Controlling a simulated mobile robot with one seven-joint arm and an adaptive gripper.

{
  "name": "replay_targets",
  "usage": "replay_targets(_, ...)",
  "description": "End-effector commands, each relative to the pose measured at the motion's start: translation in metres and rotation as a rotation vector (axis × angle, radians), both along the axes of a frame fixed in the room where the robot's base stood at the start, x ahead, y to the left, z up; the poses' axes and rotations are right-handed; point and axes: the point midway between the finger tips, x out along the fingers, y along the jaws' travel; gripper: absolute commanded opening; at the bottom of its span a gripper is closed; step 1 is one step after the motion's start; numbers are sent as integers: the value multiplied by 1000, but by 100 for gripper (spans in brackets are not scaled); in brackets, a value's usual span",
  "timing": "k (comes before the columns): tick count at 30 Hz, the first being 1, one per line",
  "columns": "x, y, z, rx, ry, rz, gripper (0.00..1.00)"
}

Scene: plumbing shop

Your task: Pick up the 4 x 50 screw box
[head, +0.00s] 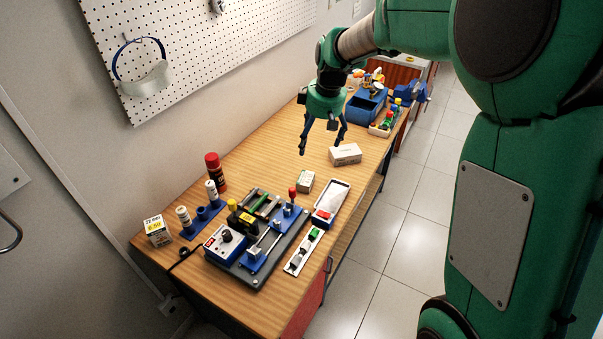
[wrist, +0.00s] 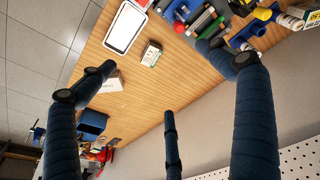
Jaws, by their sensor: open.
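The smaller white-and-green box (head: 305,181) lies near the bench middle. It also shows in the wrist view (wrist: 151,53). The larger whitish box (head: 345,154) lies behind it, near the bench's right edge. In the wrist view, a finger partly covers this larger box (wrist: 114,83). My gripper (head: 321,146) is open and empty above the bench, left of the larger box. Its dark fingers spread in the wrist view (wrist: 160,76), apart from both boxes.
A white tray (head: 340,193) and a dark base plate with blue fixtures (head: 257,279) stand at the near end. A red spray can (head: 215,172) stands by the wall. A blue bin (head: 366,108) is at the far end. Bare wood (head: 260,160) lies left of the boxes.

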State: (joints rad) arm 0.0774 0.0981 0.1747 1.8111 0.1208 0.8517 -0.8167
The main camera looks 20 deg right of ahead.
Motion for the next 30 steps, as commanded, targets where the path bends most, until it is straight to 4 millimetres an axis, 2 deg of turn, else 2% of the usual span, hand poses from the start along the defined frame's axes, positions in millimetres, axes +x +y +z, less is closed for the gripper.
replay_targets(3, 27, -5, -25, -2, 22, 49, 91)
replay_targets(9, 68, -13, -69, -5, 47, 135, 91)
replay_targets(18, 118, -24, -144, -2, 84, 260, 91)
replay_targets(24, 136, -30, -181, 0, 96, 317, 91)
replay_targets(30, 142, -32, -194, 1, 100, 338, 91)
